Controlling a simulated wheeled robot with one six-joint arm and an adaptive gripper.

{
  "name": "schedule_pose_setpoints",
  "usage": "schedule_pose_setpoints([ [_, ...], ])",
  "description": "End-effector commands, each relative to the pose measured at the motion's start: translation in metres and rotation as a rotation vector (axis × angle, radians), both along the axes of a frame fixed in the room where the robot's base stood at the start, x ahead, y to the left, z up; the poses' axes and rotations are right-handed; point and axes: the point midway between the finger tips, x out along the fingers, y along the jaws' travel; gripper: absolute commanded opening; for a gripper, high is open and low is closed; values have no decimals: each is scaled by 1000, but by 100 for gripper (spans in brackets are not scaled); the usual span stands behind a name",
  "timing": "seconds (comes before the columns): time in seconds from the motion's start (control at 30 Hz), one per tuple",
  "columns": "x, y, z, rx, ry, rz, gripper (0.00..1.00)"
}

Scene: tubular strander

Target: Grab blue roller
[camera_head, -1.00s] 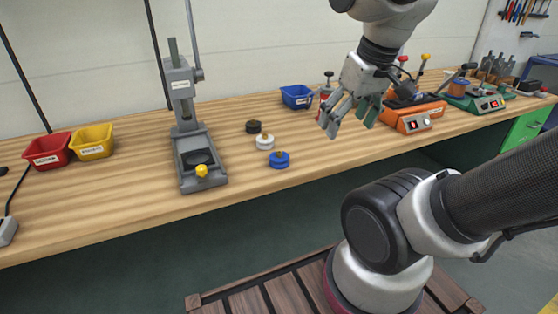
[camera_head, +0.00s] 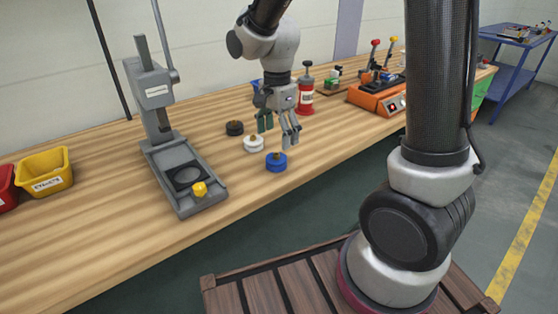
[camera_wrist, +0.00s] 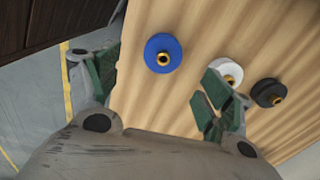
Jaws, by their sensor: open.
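The blue roller (camera_head: 276,162) is a short round disc with a brass centre, lying on the wooden bench near its front edge. It also shows in the wrist view (camera_wrist: 163,53), ahead of my gripper and between the lines of its fingers. My gripper (camera_head: 280,128) is open and empty, hanging fingers-down above the bench, just above and behind the blue roller. In the wrist view its green-padded fingers (camera_wrist: 155,90) are spread wide. No finger visibly touches the roller.
A white roller (camera_head: 253,144) and a black roller (camera_head: 235,128) lie in a row behind the blue one. A grey press (camera_head: 170,130) stands to the left, with a yellow bin (camera_head: 44,174) beyond it. A red bottle (camera_head: 306,95) and an orange device (camera_head: 378,98) stand to the right.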

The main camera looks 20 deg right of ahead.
Motion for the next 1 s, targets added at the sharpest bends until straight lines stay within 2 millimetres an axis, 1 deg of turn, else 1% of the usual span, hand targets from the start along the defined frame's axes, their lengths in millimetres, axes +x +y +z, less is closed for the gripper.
schedule_pose_setpoints([
  [0.07,0,0,-3,0,0,-42,80],
  [0.17,0,0,-12,0,1,-57,80],
  [0.37,1,0,-38,-1,4,-55,80],
  [0.5,4,1,-61,-1,4,-54,80],
  [0.6,4,1,-73,-1,2,-54,80],
  [0.7,5,2,-78,0,0,-53,80],
  [0.9,5,2,-78,0,-1,-53,80],
  [0.97,5,2,-78,0,-1,-53,69],
  [1.0,5,2,-78,0,-1,-53,62],
])
